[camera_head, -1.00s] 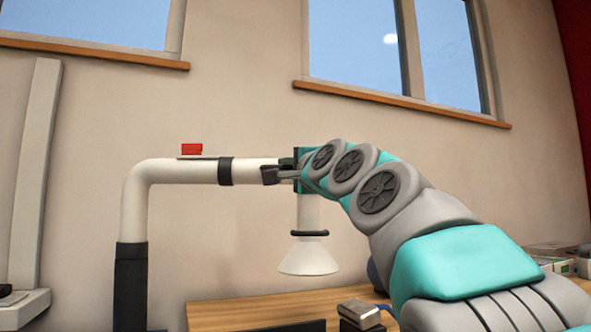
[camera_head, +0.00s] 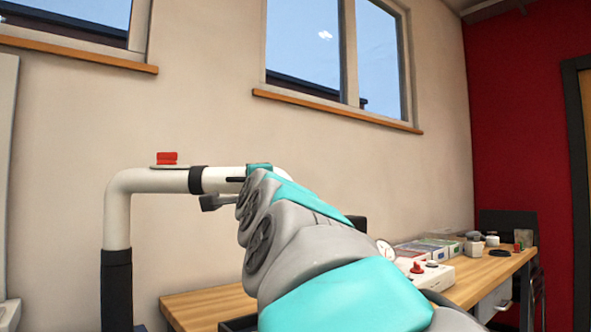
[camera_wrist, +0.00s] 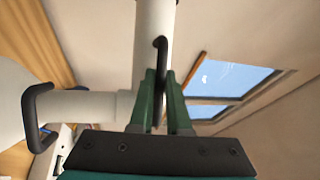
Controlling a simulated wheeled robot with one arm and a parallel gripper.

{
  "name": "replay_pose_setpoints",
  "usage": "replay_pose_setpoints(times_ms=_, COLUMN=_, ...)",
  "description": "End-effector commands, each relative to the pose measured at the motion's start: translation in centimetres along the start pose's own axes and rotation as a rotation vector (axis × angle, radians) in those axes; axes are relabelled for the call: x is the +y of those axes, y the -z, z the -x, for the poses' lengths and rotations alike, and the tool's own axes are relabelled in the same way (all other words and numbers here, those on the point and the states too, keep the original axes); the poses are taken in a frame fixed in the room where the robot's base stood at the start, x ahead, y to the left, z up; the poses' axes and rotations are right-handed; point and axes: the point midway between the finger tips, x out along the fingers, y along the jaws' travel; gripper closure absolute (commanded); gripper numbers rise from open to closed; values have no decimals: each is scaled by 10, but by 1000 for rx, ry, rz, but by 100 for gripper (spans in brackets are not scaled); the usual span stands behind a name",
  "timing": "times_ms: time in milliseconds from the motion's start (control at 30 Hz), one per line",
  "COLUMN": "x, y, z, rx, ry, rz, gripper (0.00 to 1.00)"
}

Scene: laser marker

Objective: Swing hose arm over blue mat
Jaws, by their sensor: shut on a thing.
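The hose arm (camera_head: 150,182) is a white pipe that rises from a black sleeve, bends and runs level to the right. It has a black collar and a red piece on a small plate on top. My gripper (camera_wrist: 161,82) is shut on a thin black handle (camera_wrist: 160,48) at the pipe in the wrist view. The white pipe (camera_wrist: 90,104) also fills the left of that view, with a black loop (camera_wrist: 38,118) around it. My arm hides the pipe's far end and nozzle in the head view. No blue mat is in view.
A wooden table (camera_head: 205,306) stands below and runs to the right. It holds a white device with a red knob (camera_head: 425,268), several small boxes (camera_head: 432,247) and small jars. A black chair (camera_head: 508,225) is by the red wall. The wall behind the pipe has windows.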

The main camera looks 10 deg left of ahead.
Motion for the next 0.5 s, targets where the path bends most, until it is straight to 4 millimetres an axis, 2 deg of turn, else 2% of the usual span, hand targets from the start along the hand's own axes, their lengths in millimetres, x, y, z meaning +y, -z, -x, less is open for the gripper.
replay_pose_setpoints(times_ms=467, x=2, y=-3, z=-3, rx=3, ry=-2, rz=0, gripper=100)
replay_pose_setpoints(times_ms=500, x=1, y=-3, z=-2, rx=3, ry=-2, rz=0, gripper=83)
